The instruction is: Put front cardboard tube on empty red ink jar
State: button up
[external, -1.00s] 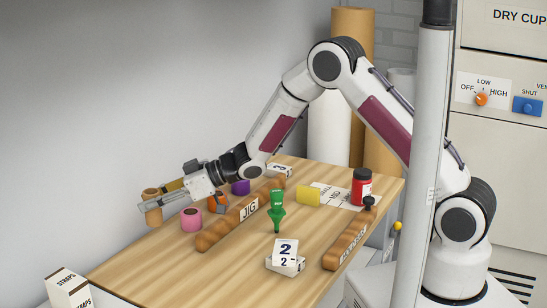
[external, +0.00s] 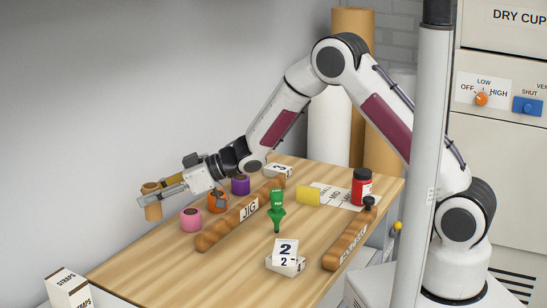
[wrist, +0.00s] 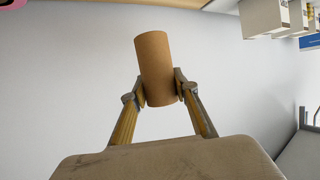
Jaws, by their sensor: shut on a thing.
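My gripper (external: 151,194) is shut on a brown cardboard tube (external: 152,208) beyond the far left edge of the table, with the tube upright in the external view. In the wrist view the tube (wrist: 154,68) sits between the two fingertips (wrist: 153,90). A red jar (external: 361,190) with a black lid stands at the right end of the table, on a white marked sheet (external: 334,196). Its contents cannot be seen. My gripper is far to the left of this jar.
Pink (external: 190,219), orange (external: 217,201) and purple (external: 240,185) rolls stand along the table's back edge. A yellow roll (external: 308,195), a green tool (external: 277,207), white number blocks (external: 286,257) and a brown jig bar (external: 236,216) are on the table (external: 180,262). A second brown bar (external: 348,240) lies at right.

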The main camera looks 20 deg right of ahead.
jog(key=shift+w+d, duration=0.3)
jog(key=shift+w, duration=0.15)
jog(key=w+d+r+m+t+h, duration=0.1)
jog(key=w+d+r+m+t, duration=0.15)
jog(key=w+d, duration=0.65)
jog(key=w+d+r+m+t+h, duration=0.1)
jog(key=w+d+r+t, duration=0.3)
jog(key=d, duration=0.9)
jog(key=w+d+r+m+g+h, duration=0.1)
jog(key=w+d+m, duration=0.1)
jog(key=w+d, duration=0.75)
jog(key=s+d+r+m+t+h, duration=0.1)
jog(key=s+d+r+m, duration=0.1)
jog(key=d, duration=1)
jog(key=s+d+r+m+t+h, duration=0.1)
jog(key=d+r+t+h, duration=0.1)
jog(key=d, duration=1.1)
jog(key=s+d, duration=0.5)
jog(key=d, duration=0.2)
jog(key=shift+g, duration=0.25)
jog(key=s, duration=0.1)
jog(key=s+a, duration=0.2)
jog(key=s, duration=0.1)
jog(key=shift+f, duration=0.3)
